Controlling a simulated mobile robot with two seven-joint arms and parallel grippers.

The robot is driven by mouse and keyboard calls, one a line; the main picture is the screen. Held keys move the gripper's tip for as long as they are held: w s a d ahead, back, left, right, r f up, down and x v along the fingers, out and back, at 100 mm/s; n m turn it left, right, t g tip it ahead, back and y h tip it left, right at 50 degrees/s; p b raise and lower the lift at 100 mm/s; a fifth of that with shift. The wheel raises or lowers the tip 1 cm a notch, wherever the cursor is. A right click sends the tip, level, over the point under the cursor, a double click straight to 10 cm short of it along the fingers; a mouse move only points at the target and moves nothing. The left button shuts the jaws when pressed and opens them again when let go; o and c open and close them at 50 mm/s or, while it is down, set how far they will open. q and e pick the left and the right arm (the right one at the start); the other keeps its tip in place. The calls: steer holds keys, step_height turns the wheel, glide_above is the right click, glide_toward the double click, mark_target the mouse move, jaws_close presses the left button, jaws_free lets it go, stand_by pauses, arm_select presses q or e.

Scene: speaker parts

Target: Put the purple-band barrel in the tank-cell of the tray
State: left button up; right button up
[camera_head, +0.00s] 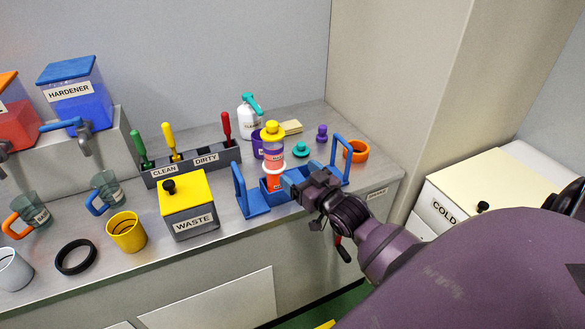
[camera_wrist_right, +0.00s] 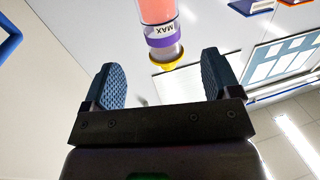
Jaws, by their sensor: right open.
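The purple-band barrel (camera_head: 273,156) stands upright at the blue tray (camera_head: 254,206), yellow end up, with reddish contents and a white ring lower down. The tray front hides its foot; I cannot tell which cell it stands in. My right gripper (camera_head: 288,182) is at the tray, just right of the barrel's lower part, and covers part of the tray. In the right wrist view, the barrel (camera_wrist_right: 161,30) shows its MAX band and yellow end beyond the open, empty jaws (camera_wrist_right: 166,80), apart from both fingers. My left gripper is not in view.
A purple cup (camera_head: 257,146) stands behind the barrel. Near the tray's right end are a teal part (camera_head: 300,150), a purple part (camera_head: 322,133) and an orange ring (camera_head: 355,152). The waste box (camera_head: 188,214) stands left of the tray. The tray's handle (camera_head: 340,160) rises beside my gripper.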

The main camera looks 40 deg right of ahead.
steer(key=s+a+f+g, duration=0.3)
steer(key=s+a+f, duration=0.2)
steer(key=s+f, duration=0.4)
steer(key=s+a+f+n+g, duration=0.1)
steer(key=s+a+f+g, duration=0.2)
steer(key=s+a+f, duration=0.2)
steer(key=s+f, duration=0.3)
steer(key=shift+s+a+f, duration=0.15)
steer(key=shift+s+f, duration=0.25)
